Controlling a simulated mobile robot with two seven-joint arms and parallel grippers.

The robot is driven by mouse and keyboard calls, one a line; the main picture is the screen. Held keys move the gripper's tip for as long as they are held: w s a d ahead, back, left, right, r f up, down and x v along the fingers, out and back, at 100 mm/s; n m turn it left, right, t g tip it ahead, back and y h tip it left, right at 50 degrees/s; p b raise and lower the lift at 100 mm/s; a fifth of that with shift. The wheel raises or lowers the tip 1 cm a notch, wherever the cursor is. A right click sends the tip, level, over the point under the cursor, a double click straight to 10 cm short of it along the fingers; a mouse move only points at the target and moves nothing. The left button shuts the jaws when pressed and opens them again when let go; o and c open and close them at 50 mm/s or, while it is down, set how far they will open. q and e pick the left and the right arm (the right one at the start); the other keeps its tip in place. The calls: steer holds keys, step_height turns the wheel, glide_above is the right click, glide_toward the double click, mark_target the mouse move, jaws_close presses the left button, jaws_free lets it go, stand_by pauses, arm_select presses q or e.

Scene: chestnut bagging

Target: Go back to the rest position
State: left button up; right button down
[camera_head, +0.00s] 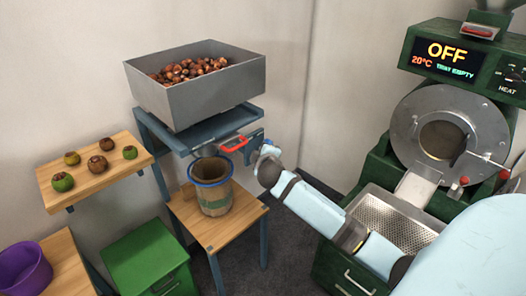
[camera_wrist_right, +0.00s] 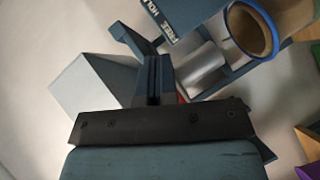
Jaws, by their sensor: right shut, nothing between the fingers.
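My right arm comes in from the right in the head view, and its gripper (camera_head: 257,150) is beside the blue stand under the grey bin. Its tips are close to the red handle (camera_head: 233,144); I cannot tell whether they touch it. In the right wrist view the dark fingers (camera_wrist_right: 153,78) are together with nothing between them. A sack with a blue rim (camera_head: 212,182) stands open below the handle; it also shows at the upper right of the wrist view (camera_wrist_right: 250,30). My left gripper is not in view.
The grey bin (camera_head: 207,94) holds chestnuts above the blue stand (camera_head: 213,130). A green roaster (camera_head: 466,50) reading OFF, with a perforated tray (camera_head: 393,222), is at the right. A wooden shelf (camera_head: 92,183), green cabinet (camera_head: 148,258) and purple bowl (camera_head: 24,268) are at the left.

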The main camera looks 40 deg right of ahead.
steer(key=shift+s, duration=0.1)
stand_by(0.5)
steer(key=s+a+f+y, duration=0.7)
steer(key=s+a+f, duration=0.7)
steer(key=a+f, duration=0.15)
steer(key=s+a+f+m+g+y, duration=0.1)
steer(key=s+a+f+m+y, duration=0.2)
steer(key=s+a, duration=0.9)
steer(key=s+m+y, duration=0.1)
steer(key=s, duration=0.2)
steer(key=shift+s+p, duration=0.35)
steer(key=shift+p, duration=0.05)
